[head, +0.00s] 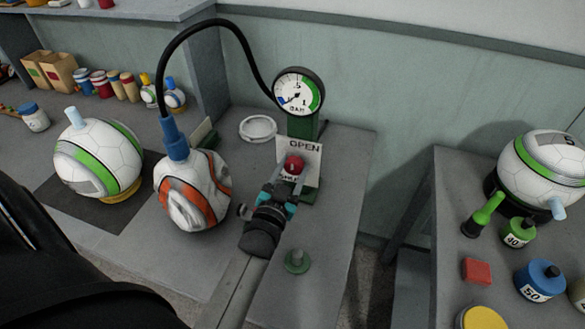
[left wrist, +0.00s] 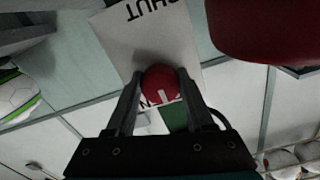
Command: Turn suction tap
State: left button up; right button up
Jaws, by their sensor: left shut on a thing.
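The suction tap has a round red knob (head: 294,165) in front of a white sign plate (head: 313,150) marked OPEN at its top; the lower word is mostly hidden. In the left wrist view the knob (left wrist: 162,86) sits between the two fingers, and the plate (left wrist: 150,40) shows SHUT upside down. My left gripper (head: 290,182) is shut on the red knob. A pressure gauge (head: 299,91) on a green post stands behind the tap. A black hose runs from it to a blue fitting (head: 173,138) on a dented white-and-orange ball (head: 193,190). My right gripper is not in view.
A white-and-green ball (head: 97,158) stands left on a dark mat. The right table (head: 450,170) holds another ball (head: 545,160) and weights, across a gap.

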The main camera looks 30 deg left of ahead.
pick_arm(q)
grip_shut()
jog(key=shift+r+n, duration=0.1)
jog(key=shift+n, duration=0.2)
jog(key=n+p, duration=0.2)
jog(key=n, duration=0.1)
jog(key=shift+n, duration=0.3)
jog(key=n+p, duration=0.1)
jog(key=n, duration=0.3)
jog(key=shift+d+n+p, duration=0.1)
jog(key=shift+n+p, duration=0.2)
jog(key=shift+p, duration=0.05)
jog(key=n, duration=0.4)
jog(key=shift+d+r+n, duration=0.1)
jog(key=shift+n, duration=2.4)
jog(key=shift+w, duration=0.1)
